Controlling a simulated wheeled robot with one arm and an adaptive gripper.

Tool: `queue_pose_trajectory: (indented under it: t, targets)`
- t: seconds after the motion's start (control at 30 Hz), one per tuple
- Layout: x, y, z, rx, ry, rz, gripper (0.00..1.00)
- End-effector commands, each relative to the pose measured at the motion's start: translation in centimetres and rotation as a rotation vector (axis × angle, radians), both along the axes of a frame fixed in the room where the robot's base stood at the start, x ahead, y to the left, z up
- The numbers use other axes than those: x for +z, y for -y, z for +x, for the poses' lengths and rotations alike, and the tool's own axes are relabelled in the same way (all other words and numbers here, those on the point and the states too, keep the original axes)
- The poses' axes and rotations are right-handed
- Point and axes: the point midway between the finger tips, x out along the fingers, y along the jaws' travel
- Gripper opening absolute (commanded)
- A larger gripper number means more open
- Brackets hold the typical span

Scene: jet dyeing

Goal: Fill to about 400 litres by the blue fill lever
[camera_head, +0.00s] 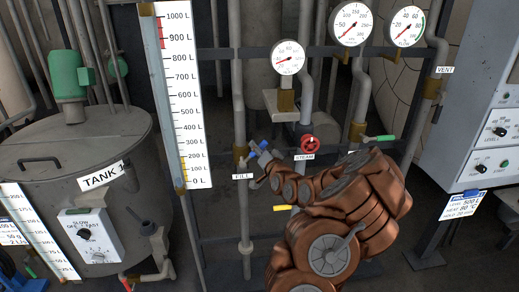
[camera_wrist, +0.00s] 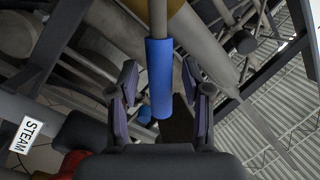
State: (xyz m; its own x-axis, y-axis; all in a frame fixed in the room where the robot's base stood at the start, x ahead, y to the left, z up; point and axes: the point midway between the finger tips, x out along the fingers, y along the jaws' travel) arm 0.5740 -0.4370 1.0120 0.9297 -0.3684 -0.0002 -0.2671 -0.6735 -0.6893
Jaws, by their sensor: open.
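The blue fill lever (camera_head: 254,145) is at the pipe valve beside the FILL label (camera_head: 242,176). In the wrist view its blue handle (camera_wrist: 160,70) stands between the two fingers of my gripper (camera_wrist: 160,92), with gaps on both sides. My gripper (camera_head: 263,158) is open around the lever in the head view, and its fingers are small and partly hidden there. The tall litre gauge (camera_head: 187,100) runs from 0 to 1000 L, with a red band near 900 and a yellow band near 100. I cannot read a liquid level in its tube.
The STEAM valve has a red handwheel (camera_head: 310,145) just right of my gripper. A green lever (camera_head: 381,138) and a yellow lever (camera_head: 284,208) are close to my arm. TANK 1 (camera_head: 50,145) stands left, a control cabinet (camera_head: 478,120) right. Dials (camera_head: 288,57) hang above.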

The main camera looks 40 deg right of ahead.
Motion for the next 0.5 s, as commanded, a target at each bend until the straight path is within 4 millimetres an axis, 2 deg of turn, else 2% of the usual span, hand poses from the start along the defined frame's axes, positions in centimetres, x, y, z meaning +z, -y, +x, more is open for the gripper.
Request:
queue_pose_trajectory:
  t: [0.13, 0.5]
  targets:
    - [0.01, 0.01, -0.03, 0.0, 0.0, 0.0, 0.47]
    - [0.02, 0.02, -0.04, -0.001, 0.001, 0.0, 0.09]
